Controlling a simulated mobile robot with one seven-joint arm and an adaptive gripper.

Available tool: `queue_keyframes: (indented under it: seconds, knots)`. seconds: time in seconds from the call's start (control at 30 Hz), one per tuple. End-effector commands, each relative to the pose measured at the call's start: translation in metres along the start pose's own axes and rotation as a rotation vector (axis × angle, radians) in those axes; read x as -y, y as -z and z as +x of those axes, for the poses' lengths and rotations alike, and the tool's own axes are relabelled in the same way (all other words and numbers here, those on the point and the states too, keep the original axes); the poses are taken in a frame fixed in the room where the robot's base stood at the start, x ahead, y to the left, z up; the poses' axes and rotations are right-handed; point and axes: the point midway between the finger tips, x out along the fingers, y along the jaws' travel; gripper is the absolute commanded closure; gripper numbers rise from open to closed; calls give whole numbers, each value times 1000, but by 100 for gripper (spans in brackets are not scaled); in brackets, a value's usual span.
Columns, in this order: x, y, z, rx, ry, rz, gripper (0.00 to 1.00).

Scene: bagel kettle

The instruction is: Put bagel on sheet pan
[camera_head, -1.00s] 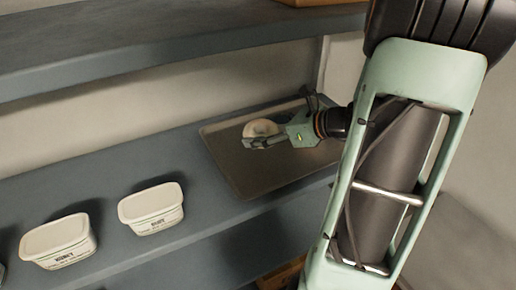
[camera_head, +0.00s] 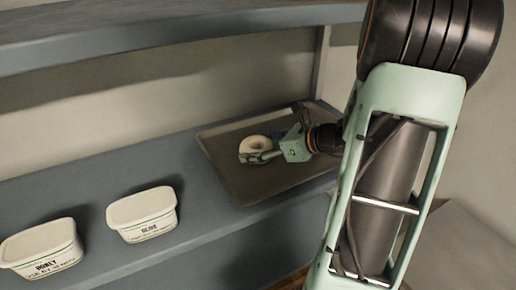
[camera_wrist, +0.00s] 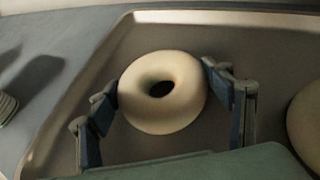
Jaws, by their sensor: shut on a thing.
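A pale, round bagel (camera_head: 255,144) is between the fingers of my gripper (camera_head: 268,156), over the sheet pan (camera_head: 240,188). In the wrist view the bagel (camera_wrist: 162,112) lies flat with its hole facing the camera, one finger against each side. My gripper (camera_wrist: 159,82) is shut on it. The grey pan (camera_wrist: 110,65) is below, with its rim showing at the left and far side. I cannot tell whether the bagel touches the pan. A second pale rounded thing, like a bagel (camera_wrist: 307,122), is cut off at the right edge of the wrist view.
The pan lies on a grey-blue shelf (camera_head: 185,190). Two white tubs, one marked olive (camera_head: 143,215) and one marked honey (camera_head: 42,248), stand left of it. An upper shelf (camera_head: 150,45) runs above, and a wall stands behind.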

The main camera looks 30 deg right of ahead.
Motion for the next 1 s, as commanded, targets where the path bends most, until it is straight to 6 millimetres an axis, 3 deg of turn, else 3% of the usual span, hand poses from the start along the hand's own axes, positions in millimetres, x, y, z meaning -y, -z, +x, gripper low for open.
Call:
queue_keyframes:
  seconds: [0.1, 0.13, 0.3, 0.7, 1.0]
  knots:
    - [0, 4, 2, 0, 0, 0, 52]
    - [0, 4, 2, 0, 0, 0, 25]
    - [0, 3, 2, 0, 0, 0, 9]
    - [1, -2, -4, 0, 2, -1, 9]
    - [1, 0, -66, -1, 6, 0, 9]
